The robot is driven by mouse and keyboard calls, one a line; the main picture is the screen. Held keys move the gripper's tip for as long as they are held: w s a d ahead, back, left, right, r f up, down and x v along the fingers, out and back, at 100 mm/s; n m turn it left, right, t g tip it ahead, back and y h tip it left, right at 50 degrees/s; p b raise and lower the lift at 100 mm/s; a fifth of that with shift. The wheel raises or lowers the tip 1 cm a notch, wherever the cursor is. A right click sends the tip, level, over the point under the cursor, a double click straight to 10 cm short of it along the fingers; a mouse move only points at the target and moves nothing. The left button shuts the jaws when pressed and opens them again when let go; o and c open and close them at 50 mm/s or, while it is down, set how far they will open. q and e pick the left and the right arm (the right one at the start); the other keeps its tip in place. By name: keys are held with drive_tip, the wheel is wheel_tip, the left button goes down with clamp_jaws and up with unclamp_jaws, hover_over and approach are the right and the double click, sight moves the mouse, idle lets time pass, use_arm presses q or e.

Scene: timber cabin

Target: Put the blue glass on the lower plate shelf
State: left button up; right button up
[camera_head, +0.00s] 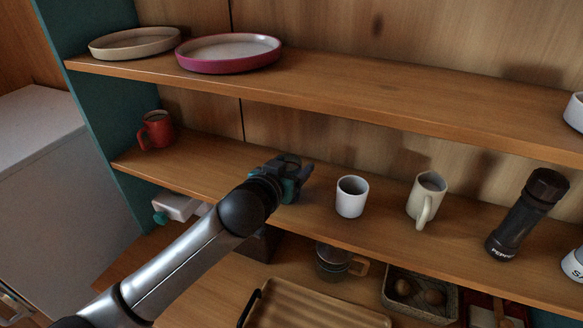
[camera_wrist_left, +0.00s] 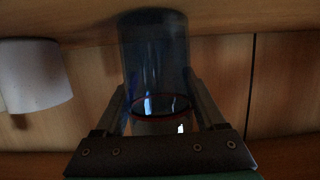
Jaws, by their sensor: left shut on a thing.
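My left gripper (camera_head: 296,178) is over the lower shelf (camera_head: 208,168), between the red mug and the white cup. It is shut on the blue glass, a dark, see-through tumbler. The glass (camera_wrist_left: 155,60) fills the middle of the left wrist view, between the two fingers of the gripper (camera_wrist_left: 162,108). In the head view the glass is mostly hidden by the gripper. In the wrist view its far end is close to the shelf wood; I cannot tell whether it touches. My right gripper is not in view.
The white cup (camera_head: 351,197) stands right of the gripper, then a cream mug (camera_head: 426,197) and a dark pepper mill (camera_head: 527,215). The red mug (camera_head: 157,130) stands at the left end. Above, the upper shelf (camera_head: 340,88) holds a beige plate (camera_head: 134,43) and a pink-rimmed plate (camera_head: 228,54).

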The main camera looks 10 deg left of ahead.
use_arm(q)
drive_tip(key=shift+s+d, duration=0.1)
drive_tip(key=shift+s, duration=0.2)
drive_tip(key=o, duration=1.5)
drive_tip(key=shift+w+f, duration=0.1)
drive_tip(key=shift+r, duration=0.25)
drive_tip(key=v, duration=1.2)
drive_tip(key=shift+b, duration=0.3)
